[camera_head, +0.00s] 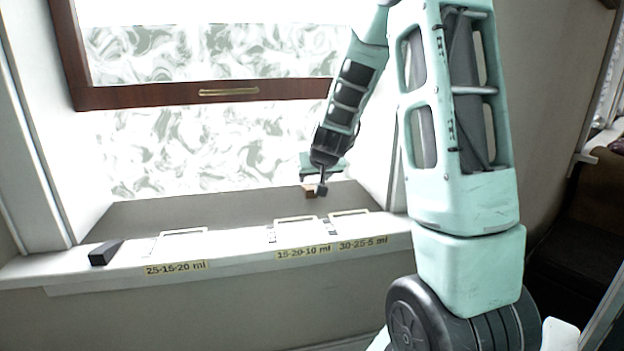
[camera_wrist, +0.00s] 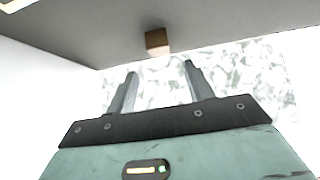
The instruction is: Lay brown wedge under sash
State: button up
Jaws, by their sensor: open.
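The brown wedge (camera_head: 309,191) is a small brown block on the dark inner sill, below the right part of the window. In the wrist view the brown wedge (camera_wrist: 157,41) lies just beyond the fingertips, roughly in line with the gap between them. The sash (camera_head: 180,95) is a raised red-brown frame with a brass handle, well above the sill. My gripper (camera_head: 321,186) is low over the sill, close to the wedge. In the wrist view my gripper (camera_wrist: 159,68) is open, with nothing between its two fingers.
A black wedge (camera_head: 105,252) lies on the left of the white ledge (camera_head: 225,242). White-framed flat pieces (camera_head: 183,242) and yellow labels (camera_head: 176,268) with number rows are along the ledge. The white window jamb (camera_head: 372,150) stands close to the right of my gripper.

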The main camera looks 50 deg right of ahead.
jog(key=s+a+n+g+y, duration=0.1)
jog(key=s+a+n+y, duration=0.15)
jog(key=a, duration=0.85)
jog(key=s+a+n+g+y+p, duration=0.1)
jog(key=s+a+n+y, duration=0.15)
jog(key=a, duration=0.95)
jog(key=s+a+n+y, duration=0.2)
jog(key=a+n, duration=0.1)
jog(key=a, duration=0.8)
jog(key=s+a+n+g, duration=0.2)
jog(key=s+a, duration=0.4)
jog(key=s, duration=0.3)
jog(key=s+a+n+g+h, duration=0.1)
jog(key=s+a+n+g, duration=0.2)
jog(key=s, duration=0.7)
jog(key=a+n, duration=0.1)
jog(key=a, duration=0.1)
jog(key=shift+s+a+f+n, duration=0.2)
jog(key=shift+a+f+n, duration=0.15)
jog(key=shift+a+n, duration=0.05)
jog(key=shift+r, duration=0.1)
notch_tip(320, 180, up, 24)
jog(key=p, duration=2.4)
jog(key=shift+f, duration=0.2)
